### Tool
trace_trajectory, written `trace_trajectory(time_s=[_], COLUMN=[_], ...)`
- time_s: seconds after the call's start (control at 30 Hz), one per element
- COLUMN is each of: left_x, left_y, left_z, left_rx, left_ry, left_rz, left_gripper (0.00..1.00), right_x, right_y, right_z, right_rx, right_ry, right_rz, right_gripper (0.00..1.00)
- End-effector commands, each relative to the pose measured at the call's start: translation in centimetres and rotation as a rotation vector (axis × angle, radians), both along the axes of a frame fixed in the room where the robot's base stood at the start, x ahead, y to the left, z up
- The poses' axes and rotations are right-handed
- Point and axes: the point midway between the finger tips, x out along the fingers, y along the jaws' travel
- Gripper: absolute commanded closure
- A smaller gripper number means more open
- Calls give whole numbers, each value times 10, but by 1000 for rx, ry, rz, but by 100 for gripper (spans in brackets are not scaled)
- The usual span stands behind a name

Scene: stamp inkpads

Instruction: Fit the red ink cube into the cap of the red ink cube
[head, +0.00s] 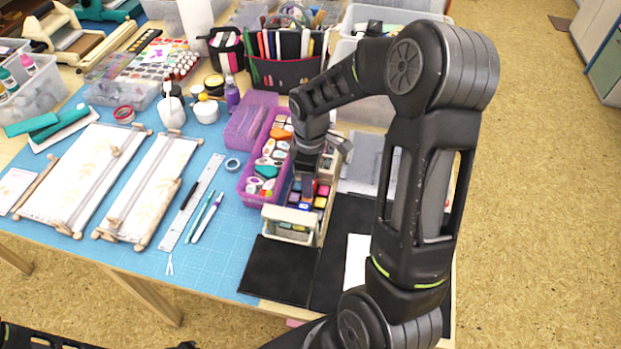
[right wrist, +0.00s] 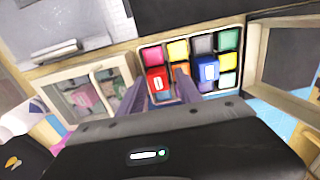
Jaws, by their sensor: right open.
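A red cube (right wrist: 157,78) with a white mark stands in a compartmented box (right wrist: 139,53) in the right wrist view. I cannot tell whether it is the red ink cube or its cap, and I see no separate second red part clearly. My right gripper (right wrist: 170,82) is open over the box, its fingers just by the red cube. I cannot tell whether they touch it. In the head view my right gripper (head: 306,182) reaches down into the box (head: 291,222), partly hidden by its own wrist. My left gripper does not show.
A blue cube (right wrist: 208,72) with a white mark and several coloured inkpads sit close beside the red cube. A purple basket (head: 253,187) of stamps stands left of the box. Black mats (head: 277,270) lie in front. My arm hides part of the right side.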

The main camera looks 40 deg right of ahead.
Motion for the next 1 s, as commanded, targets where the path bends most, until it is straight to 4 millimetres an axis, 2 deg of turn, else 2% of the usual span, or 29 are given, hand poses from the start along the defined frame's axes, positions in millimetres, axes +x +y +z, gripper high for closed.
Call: trace_trajectory(time_s=[0.37, 0.47, 0.8, 1.0], left_x=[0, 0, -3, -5], left_y=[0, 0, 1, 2], left_z=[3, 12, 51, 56], left_rx=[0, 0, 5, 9], left_ry=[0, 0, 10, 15], left_rz=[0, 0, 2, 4], left_gripper=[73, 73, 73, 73], right_x=[2, 2, 0, -1], right_y=[-2, -3, -1, -1], right_z=[5, 16, 71, 80], right_rx=[-4, -5, -4, -3], right_ry=[-7, -8, -7, -5], right_rz=[-1, -1, -1, 0], right_gripper=[53, 53, 53, 53])
